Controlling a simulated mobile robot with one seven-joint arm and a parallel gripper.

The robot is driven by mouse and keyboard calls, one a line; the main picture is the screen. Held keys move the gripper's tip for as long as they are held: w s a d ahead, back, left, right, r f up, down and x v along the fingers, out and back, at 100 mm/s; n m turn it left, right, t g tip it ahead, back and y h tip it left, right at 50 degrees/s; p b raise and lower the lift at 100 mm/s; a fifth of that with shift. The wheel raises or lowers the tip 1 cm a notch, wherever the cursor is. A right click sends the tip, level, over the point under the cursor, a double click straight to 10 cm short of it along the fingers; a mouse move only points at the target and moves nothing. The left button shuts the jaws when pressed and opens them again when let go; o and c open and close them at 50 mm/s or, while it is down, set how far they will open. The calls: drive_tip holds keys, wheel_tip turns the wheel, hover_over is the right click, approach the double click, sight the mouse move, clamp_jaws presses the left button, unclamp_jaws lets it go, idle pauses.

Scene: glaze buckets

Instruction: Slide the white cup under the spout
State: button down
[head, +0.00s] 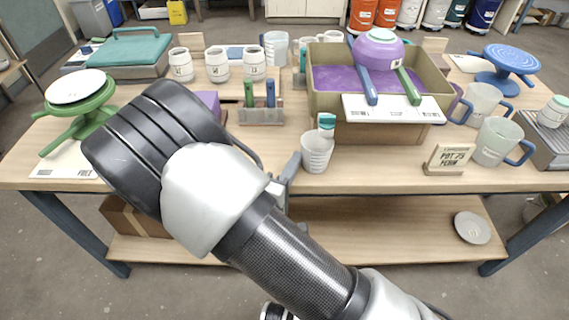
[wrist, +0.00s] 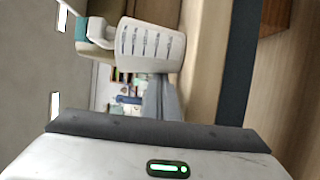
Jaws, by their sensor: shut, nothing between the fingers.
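A white cup (head: 316,152) with dark marks on its side stands at the front edge of the table, at the middle of the head view. In the wrist view the cup (wrist: 150,45) appears large near the top. A teal-topped white piece (head: 326,122) shows just behind and above the cup; I cannot tell whether it is the spout. I make out no other clear spout. My gripper (head: 289,172) is at the table's front edge, just left of the cup and partly hidden by my arm. In the wrist view its grey fingers (wrist: 160,100) are shut and empty, close to the cup; contact is unclear.
A box with purple contents (head: 325,100) stands behind the cup on the right, with a purple bowl (head: 378,48) on it. A tool holder (head: 262,115) is behind on the left. A sign (head: 447,158) and clear mugs (head: 494,140) stand right. The front strip between cup and sign is clear.

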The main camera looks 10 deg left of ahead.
drive_tip(key=shift+w+d, duration=0.1)
drive_tip(key=shift+d, duration=0.85)
drive_tip(key=shift+a, duration=0.15)
